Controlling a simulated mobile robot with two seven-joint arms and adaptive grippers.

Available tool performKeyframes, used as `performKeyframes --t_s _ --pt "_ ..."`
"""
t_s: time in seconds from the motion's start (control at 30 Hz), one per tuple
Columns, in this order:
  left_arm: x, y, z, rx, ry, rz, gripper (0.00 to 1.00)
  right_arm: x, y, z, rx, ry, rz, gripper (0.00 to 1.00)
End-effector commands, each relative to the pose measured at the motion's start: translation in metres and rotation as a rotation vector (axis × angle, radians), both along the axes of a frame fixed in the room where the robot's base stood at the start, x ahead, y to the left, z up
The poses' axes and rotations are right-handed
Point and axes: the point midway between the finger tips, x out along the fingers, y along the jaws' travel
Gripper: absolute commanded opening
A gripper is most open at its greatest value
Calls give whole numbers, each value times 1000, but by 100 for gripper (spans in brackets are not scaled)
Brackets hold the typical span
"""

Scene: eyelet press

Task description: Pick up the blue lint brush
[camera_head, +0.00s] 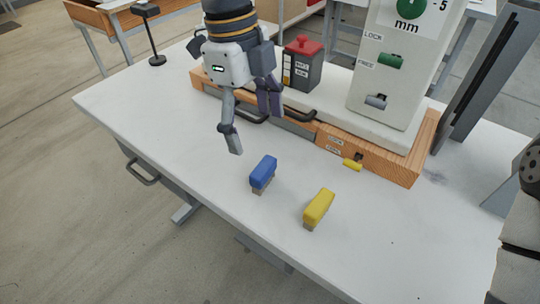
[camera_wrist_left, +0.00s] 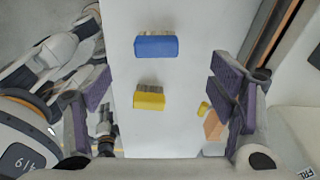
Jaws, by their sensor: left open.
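In the left wrist view the blue brush (camera_wrist_left: 156,46) lies ahead, between the lines of the two fingers. My left gripper (camera_head: 253,124) is open and empty, above the table, behind and to the left of the brush in the head view. Its spread fingers show at both sides of the left wrist view (camera_wrist_left: 164,92). The brush is apart from the fingers.
A yellow brush (camera_head: 319,207) stands to the right of the blue one. Behind is the press on a wooden base (camera_head: 368,155), with a red-topped dark box (camera_head: 302,66) and a small yellow lever (camera_head: 352,164). The front left of the tabletop (camera_head: 165,130) is clear.

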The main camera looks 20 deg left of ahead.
Motion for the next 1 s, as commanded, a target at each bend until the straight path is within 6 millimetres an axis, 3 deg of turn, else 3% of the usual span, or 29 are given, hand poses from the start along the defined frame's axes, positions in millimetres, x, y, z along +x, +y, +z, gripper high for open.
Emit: performKeyframes --t_s 0.03,0.1,0.27,0.5,0.77,0.87,1.0 --pt "-1 -1 -17 2 12 -1 77 -4 0 -3 0 12 0 40" --pt "-2 -4 -32 1 11 -1 77 -5 0 -4 0 18 0 40" --pt "-2 -7 -52 1 7 1 77 -7 0 -6 0 23 0 40" --pt "-3 -16 -95 0 7 1 77 -10 0 -9 0 35 0 40" --pt "-3 -18 -101 -1 1 2 77 -10 0 -9 -1 34 0 40" --pt "-3 -18 -100 -1 1 2 59 -10 0 -9 -1 34 0 40" --pt "-3 -17 -101 -1 2 3 27 -10 0 -9 -1 34 0 40"
